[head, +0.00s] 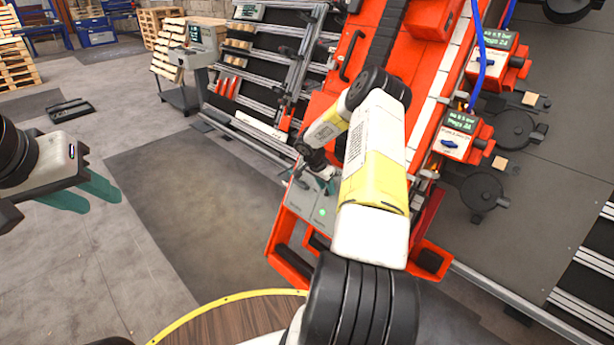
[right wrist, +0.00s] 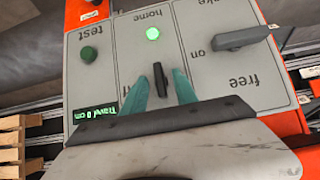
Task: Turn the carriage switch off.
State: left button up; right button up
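A grey control panel (right wrist: 200,68) fills much of the right wrist view. A small black switch (right wrist: 160,80) stands on its middle section, below a lit green lamp (right wrist: 152,33) and the word "home". I cannot read a carriage label on it. My right gripper (right wrist: 161,77) is open, its teal fingers on either side of the switch and apparently apart from it. In the head view the panel (head: 323,211) shows beside my right arm, which mostly hides that gripper. My left gripper (head: 101,203) is open and empty over the floor at the left.
Red switch boxes (head: 462,137) stand at the right.

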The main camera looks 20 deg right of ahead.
jog(key=shift+w+d+f, duration=0.1)
jog(key=shift+d+f, duration=0.25)
jog(key=shift+f, duration=0.2)
grip_shut()
